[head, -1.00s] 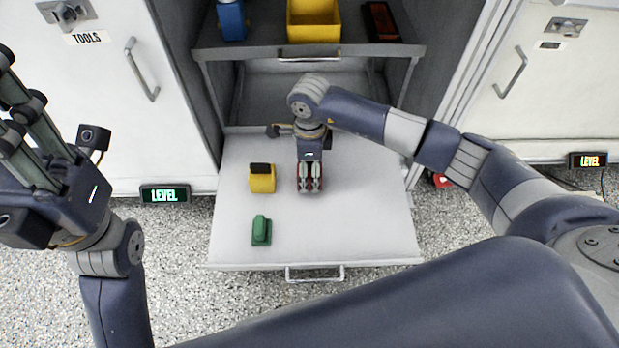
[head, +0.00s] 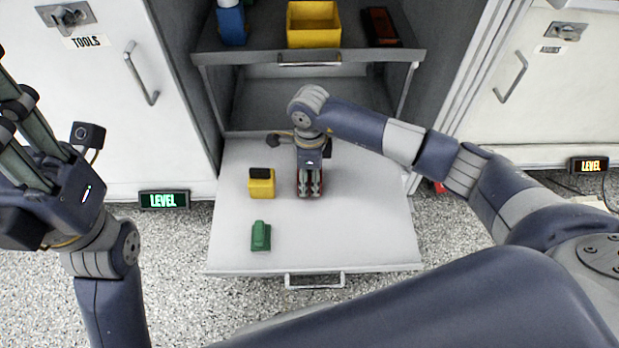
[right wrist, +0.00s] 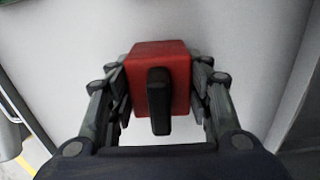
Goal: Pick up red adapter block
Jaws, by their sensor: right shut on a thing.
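The red adapter block (right wrist: 182,62), with a black raised grip on it, sits between the fingers of my right gripper (right wrist: 165,90) in the right wrist view. The fingers press on its two sides. In the head view my right gripper (head: 310,190) points down over the pulled-out white drawer (head: 370,235) and mostly hides the block. I cannot tell whether the block still touches the drawer surface. My left gripper (head: 22,150) is at the far left, away from the drawer, with its fingers pointing up and spread.
A yellow block (head: 261,187) with a black top is just left of my right gripper. A green block (head: 261,236) lies nearer the drawer front. A shelf above holds a yellow bin (head: 313,38), a blue item (head: 231,25) and a dark red item (head: 382,27). The drawer's right side is clear.

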